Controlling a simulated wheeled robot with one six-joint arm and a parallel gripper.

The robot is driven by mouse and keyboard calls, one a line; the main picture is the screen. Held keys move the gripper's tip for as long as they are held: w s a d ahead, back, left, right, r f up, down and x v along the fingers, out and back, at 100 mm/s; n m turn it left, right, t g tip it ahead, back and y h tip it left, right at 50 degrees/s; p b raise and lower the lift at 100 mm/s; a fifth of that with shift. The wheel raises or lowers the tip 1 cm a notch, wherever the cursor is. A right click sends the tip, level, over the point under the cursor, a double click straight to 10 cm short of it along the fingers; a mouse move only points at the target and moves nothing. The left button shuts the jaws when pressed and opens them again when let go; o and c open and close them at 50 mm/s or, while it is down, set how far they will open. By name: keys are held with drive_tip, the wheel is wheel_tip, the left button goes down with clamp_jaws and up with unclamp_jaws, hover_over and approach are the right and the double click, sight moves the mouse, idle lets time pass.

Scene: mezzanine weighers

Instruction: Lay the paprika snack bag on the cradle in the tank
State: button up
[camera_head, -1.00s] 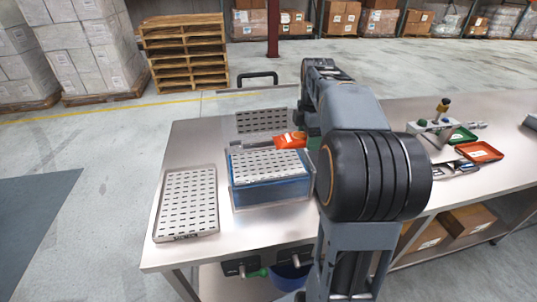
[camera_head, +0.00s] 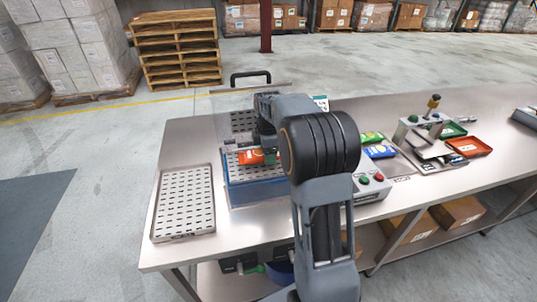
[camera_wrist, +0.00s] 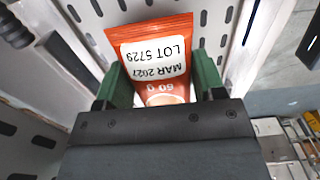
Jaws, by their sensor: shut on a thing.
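The orange paprika snack bag (camera_head: 252,157) is in my gripper (camera_head: 262,155), above the perforated white cradle (camera_head: 240,172) in the blue tank (camera_head: 256,195). In the wrist view the bag (camera_wrist: 150,32) stands out between the green fingers of my gripper (camera_wrist: 160,85). Its white label reads LOT 5729, MAR 2027. The cradle's slotted surface (camera_wrist: 95,20) lies behind it. I cannot tell whether the bag touches the cradle. My arm hides the right part of the tank.
A perforated tray (camera_head: 184,203) lies left of the tank. Right of my arm are a control box with red and green buttons (camera_head: 372,185), a green bag (camera_head: 371,137), a blue bag (camera_head: 380,151) and an orange tray (camera_head: 469,146). A black handle (camera_head: 250,77) rises behind the tank.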

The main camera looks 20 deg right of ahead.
drive_tip(key=shift+f, duration=0.5)
drive_tip(key=shift+f, duration=0.1)
drive_tip(key=o, duration=0.9)
